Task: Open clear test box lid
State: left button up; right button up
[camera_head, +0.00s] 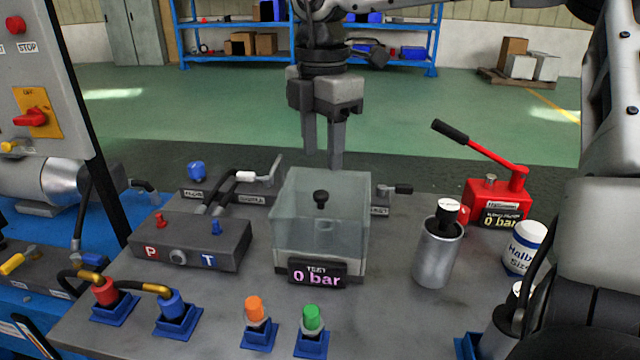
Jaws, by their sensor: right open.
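The clear test box (345,240) stands in the middle of the grey bench. Its see-through lid (345,186) lies across the top and looks shut, with a black knob (321,198) near its middle. A black "TEST 0 bar" display (317,273) is on the box's front. My right gripper (322,155) points down with its two fingers apart and nothing between them. It appears above and beyond the box's back edge, apart from the knob. The exact gap to the lid is hard to tell. My left gripper is not in view.
Left of the box is a block marked P and T (190,243) with hoses. Right are a metal cylinder (438,255), a red hand pump (495,200) and a white jar (524,248). Orange (254,309) and green (312,318) capped fittings stand in front.

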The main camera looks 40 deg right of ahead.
aim_at(322, 193)
notch_tip(322, 193, down, 7)
jog(key=shift+r, duration=0.1)
dwell(0.3)
grip_shut()
jog(key=shift+r, duration=0.1)
